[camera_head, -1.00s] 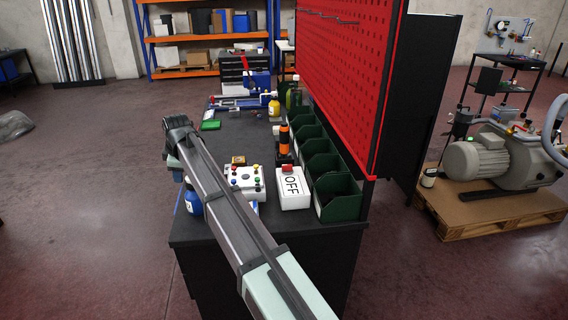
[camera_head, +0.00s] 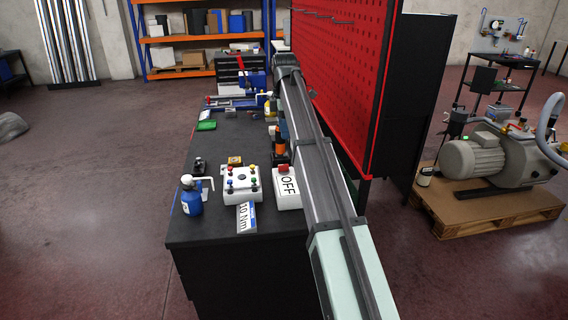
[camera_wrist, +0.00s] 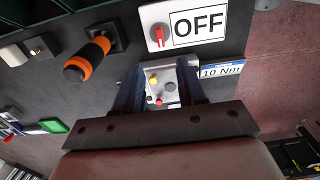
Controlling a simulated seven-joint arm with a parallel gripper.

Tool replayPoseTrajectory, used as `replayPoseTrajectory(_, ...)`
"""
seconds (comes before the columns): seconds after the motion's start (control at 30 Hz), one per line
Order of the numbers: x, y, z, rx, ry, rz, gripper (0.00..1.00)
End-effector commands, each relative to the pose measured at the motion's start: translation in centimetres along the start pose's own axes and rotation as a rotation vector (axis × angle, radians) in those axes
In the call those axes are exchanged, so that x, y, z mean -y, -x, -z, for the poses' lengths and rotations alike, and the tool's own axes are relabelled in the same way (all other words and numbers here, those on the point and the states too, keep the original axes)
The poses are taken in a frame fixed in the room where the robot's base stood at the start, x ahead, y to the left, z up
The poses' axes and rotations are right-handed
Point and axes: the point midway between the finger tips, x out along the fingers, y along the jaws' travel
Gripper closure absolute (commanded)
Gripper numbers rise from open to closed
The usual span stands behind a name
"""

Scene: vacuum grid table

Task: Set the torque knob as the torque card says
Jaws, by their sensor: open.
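The torque card (camera_head: 246,217) reads "10 Nm" and lies at the front edge of the bench; it also shows in the wrist view (camera_wrist: 221,70). The white control box (camera_head: 241,186) with coloured buttons stands behind it. In the wrist view this box shows between my fingers, with a dark grey round part (camera_wrist: 171,87) on it; I cannot tell whether that is the torque knob. An orange and black handled tool (camera_wrist: 90,60) stands beside the box. My gripper (camera_wrist: 160,76) is open and empty, above the bench and apart from these things.
A white box marked OFF (camera_head: 288,188) with a red switch stands right of the control box. A blue bottle (camera_head: 191,197) stands at the left edge. A red pegboard (camera_head: 345,70) rises along the right side.

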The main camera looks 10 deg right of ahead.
Motion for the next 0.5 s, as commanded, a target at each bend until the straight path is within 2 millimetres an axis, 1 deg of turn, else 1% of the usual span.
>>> replayPoseTrajectory(0.17,0.2,-2.2,0.0,0.000,0.000,0.002,0.60)
replayPoseTrajectory(0.5,0.1,-8.2,0.1,0.000,0.000,0.001,0.60)
